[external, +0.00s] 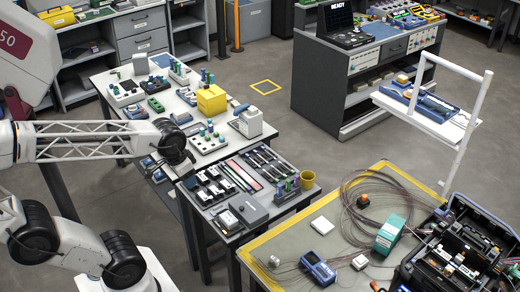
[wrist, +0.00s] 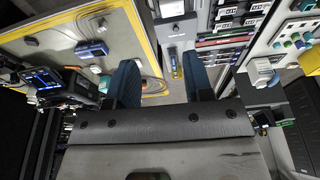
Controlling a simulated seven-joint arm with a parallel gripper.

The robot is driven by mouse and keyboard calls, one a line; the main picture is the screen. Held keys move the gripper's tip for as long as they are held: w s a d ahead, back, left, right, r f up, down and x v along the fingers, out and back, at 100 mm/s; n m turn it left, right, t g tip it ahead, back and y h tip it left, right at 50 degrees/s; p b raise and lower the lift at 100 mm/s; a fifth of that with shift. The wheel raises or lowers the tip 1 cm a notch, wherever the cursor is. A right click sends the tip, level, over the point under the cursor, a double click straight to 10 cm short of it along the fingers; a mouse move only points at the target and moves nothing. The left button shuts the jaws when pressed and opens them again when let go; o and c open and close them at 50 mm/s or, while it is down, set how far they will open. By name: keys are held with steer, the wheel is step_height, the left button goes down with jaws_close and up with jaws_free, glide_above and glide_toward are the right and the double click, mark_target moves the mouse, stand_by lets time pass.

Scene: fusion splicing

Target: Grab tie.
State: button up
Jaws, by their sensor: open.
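I cannot make out a tie in either view. A coil of thin cable (external: 350,212) lies on the yellow-edged mat (external: 318,252) in the external view, but any tie on it is too small to tell. My gripper (wrist: 161,82) shows in the wrist view with two blue fingers wide apart and nothing between them. A small yellow and blue item (wrist: 176,64) shows beyond the gap, nearer the right finger. In the external view I cannot make out my gripper.
A green box (external: 390,234) and a blue device (external: 318,267) stand on the mat. An open black case (external: 458,245) is at the right. A yellow cup (external: 307,179) stands at the end of the tool table. A white raised shelf (external: 425,117) stands behind the mat.

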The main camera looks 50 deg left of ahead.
steer(key=w+d+f+n+g+h, duration=0.2)
steer(key=w+d+f+n+h, duration=0.5)
steer(key=f, duration=0.4)
steer(key=w+d+f+n+g+h, duration=0.1)
steer(key=w+d+f+n+h, duration=0.5)
steer(key=d+f, duration=0.45)
steer(key=n+t, duration=0.3)
steer(key=n, duration=0.4)
glide_toward(278, 261)
steer(key=shift+x, duration=1.15)
steer(key=shift+w+f, duration=0.15)
steer(key=shift+x, duration=1.25)
steer(key=shift+d, duration=0.15)
steer(key=shift+x, duration=2.45)
